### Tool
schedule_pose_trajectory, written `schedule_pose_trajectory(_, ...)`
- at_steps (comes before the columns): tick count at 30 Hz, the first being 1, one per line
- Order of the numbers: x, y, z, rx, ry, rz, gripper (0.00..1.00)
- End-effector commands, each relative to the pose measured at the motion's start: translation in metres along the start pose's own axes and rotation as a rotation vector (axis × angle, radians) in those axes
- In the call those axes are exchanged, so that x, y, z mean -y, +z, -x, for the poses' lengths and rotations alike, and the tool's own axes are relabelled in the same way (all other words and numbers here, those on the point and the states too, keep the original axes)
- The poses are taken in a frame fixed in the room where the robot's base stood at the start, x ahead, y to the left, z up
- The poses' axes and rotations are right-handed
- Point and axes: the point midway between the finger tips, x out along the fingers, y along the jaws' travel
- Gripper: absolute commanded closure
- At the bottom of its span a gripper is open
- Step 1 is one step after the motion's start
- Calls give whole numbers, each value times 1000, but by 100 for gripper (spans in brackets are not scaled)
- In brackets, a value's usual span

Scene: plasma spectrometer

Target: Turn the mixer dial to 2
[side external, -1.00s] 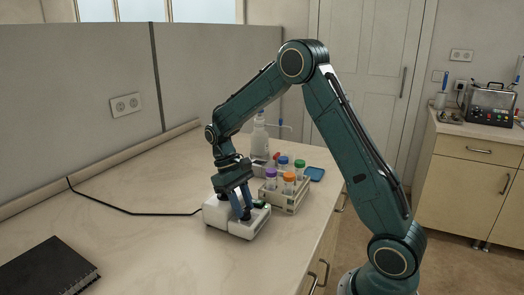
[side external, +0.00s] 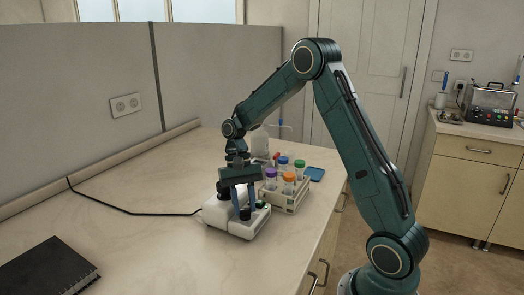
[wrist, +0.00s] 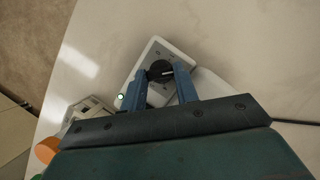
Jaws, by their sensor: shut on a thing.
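The white mixer (side external: 238,222) stands on the bench with its black cable running off to the left. Its black dial (wrist: 160,69) with a pale pointer line shows between my fingertips in the wrist view. My gripper (side external: 244,214) is above the mixer in the side view, with blue fingers pointing down, and is shut on the dial. A small green light (wrist: 121,97) glows on the mixer beside the dial. The scale numbers around the dial are too small to read.
A rack (side external: 284,203) of tubes with coloured caps stands right behind the mixer. A clear bottle (side external: 260,143) and a blue dish (side external: 315,174) are farther back. A black notebook (side external: 48,270) lies at front left.

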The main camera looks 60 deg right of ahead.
Motion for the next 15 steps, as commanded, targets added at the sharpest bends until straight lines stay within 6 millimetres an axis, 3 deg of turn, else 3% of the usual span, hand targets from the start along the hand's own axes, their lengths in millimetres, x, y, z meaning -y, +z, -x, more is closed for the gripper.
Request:
schedule_pose_trajectory(13,0,0,2,-5,-7,-11,93)
schedule_pose_trajectory(14,0,0,2,-5,-7,-11,66)
schedule_pose_trajectory(15,0,-1,1,-5,-7,-11,61)
